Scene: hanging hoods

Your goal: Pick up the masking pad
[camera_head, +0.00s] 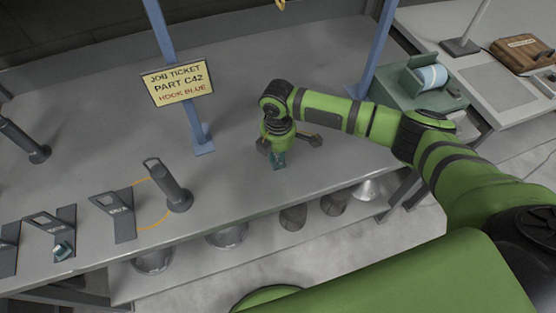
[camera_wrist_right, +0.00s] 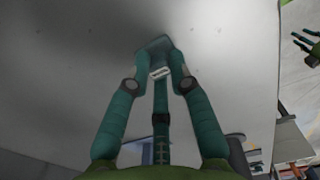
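The masking pad looks to be the small teal piece (camera_head: 279,160) under my right gripper (camera_head: 281,147) over the grey bench. In the right wrist view the pad (camera_wrist_right: 154,45) has a white label and lies between the tips of my right gripper (camera_wrist_right: 160,62). The fingers converge on it and look closed on its sides; the exact contact is partly hidden. I cannot tell whether it touches the bench. My left gripper is outside the head view; a dark gripper with spread fingers (camera_wrist_right: 306,45) at the right edge of the wrist view appears to be it.
Another small teal piece (camera_head: 63,250) sits on a dark bracket at the left front. A dark cylinder with a handle (camera_head: 170,185) stands by an orange outline. A job ticket sign (camera_head: 178,84) hangs by a blue post. A green box (camera_head: 420,82) stands right.

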